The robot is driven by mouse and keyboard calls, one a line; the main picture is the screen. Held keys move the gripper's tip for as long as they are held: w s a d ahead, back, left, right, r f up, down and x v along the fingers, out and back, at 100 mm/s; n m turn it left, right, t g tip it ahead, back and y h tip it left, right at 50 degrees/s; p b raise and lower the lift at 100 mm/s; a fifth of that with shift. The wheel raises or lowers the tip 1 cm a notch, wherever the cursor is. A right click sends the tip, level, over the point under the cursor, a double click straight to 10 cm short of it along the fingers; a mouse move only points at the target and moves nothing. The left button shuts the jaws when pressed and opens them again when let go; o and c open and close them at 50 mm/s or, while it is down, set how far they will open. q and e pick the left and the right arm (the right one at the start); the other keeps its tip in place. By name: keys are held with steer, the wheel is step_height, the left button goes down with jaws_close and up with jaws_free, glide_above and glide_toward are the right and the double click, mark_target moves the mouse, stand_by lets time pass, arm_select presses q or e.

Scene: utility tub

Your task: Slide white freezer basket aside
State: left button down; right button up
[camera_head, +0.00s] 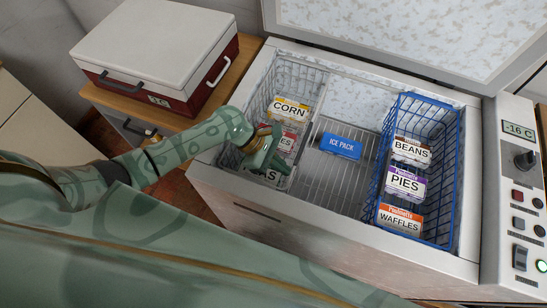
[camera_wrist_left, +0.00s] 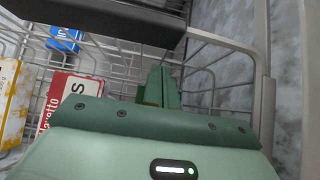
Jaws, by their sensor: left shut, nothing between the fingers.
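The white freezer basket (camera_head: 268,84) is a wire basket at the left side of the open freezer in the head view. It holds a yellow CORN box (camera_head: 289,109), a red-labelled box (camera_head: 287,141) and another box whose label is partly hidden. My left gripper (camera_head: 281,166) is over the front part of this basket, shut and empty. In the left wrist view its fingers (camera_wrist_left: 161,82) are close to the pale basket wires (camera_wrist_left: 205,92); I cannot tell whether they touch them. My right gripper is not in view.
A blue ICE PACK (camera_head: 341,145) lies on the bare rack floor in the middle. The blue wire basket (camera_head: 447,165) at the right holds BEANS, PIES and WAFFLES. The freezer lid (camera_head: 410,35) stands open behind. A red-and-white cooler (camera_head: 155,60) sits at the left.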

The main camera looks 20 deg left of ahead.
arm_select(q)
steer(key=shift+d+f, duration=0.2)
steer(key=shift+d, duration=0.05)
steer(key=shift+d+r, duration=0.1)
steer(key=shift+d, duration=0.45)
steer(key=d+p, duration=0.4)
steer(key=d, duration=1.4)
